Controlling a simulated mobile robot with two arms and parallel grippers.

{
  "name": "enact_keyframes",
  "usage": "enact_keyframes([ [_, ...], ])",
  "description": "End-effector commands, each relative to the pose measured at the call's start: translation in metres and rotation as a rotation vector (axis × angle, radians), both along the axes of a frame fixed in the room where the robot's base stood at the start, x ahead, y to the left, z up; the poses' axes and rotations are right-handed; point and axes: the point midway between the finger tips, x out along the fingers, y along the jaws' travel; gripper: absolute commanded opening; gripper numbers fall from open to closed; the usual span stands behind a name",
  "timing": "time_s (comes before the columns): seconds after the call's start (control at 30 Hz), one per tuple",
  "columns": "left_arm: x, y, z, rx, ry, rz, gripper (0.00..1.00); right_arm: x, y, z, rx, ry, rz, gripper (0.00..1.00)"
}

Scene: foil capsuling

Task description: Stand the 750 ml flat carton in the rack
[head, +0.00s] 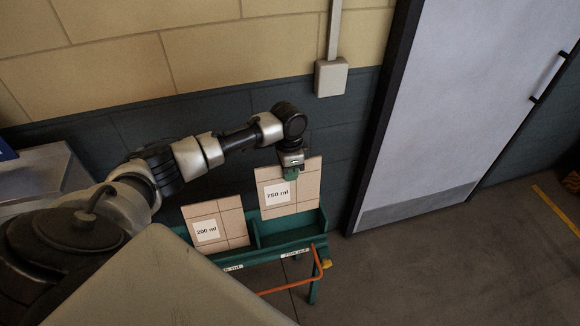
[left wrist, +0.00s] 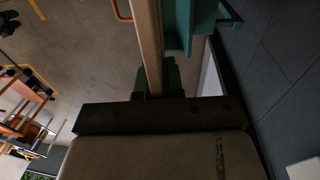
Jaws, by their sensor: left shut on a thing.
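The 750 ml flat carton (head: 300,202) is a tan panel with a white label, upright at the right half of the green rack (head: 323,221). My left gripper (head: 291,174) is shut on its upper edge. In the left wrist view the carton (left wrist: 147,45) shows edge-on between my left gripper's fingers (left wrist: 157,82), beside a green part of the rack (left wrist: 191,25). The carton's lower edge shows over the right slot; whether it touches the rack's floor I cannot tell. My right gripper is not in view.
A 200 ml flat carton (head: 232,228) stands in the rack's left slot, leaning slightly. An orange rail (head: 290,287) runs along the rack's front. A dark wall (head: 342,125) is close behind, and a grey door (head: 455,110) is at the right. Open floor (head: 440,265) lies to the right.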

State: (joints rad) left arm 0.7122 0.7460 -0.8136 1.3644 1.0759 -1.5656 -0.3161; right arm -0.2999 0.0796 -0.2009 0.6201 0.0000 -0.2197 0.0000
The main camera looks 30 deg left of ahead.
Motion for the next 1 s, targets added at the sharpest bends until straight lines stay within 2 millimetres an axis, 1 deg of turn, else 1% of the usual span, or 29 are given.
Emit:
enact_keyframes([
  [0.03,0.0,0.0,-0.008,-0.001,-0.001,0.0,0.0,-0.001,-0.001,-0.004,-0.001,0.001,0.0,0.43],
  [0.67,0.0,0.0,-0.071,-0.001,-0.001,0.001,0.0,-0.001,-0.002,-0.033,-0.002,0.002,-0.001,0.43],
  [1.0,0.0,0.0,-0.106,-0.001,-0.001,0.001,0.0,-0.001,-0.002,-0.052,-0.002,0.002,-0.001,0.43],
])
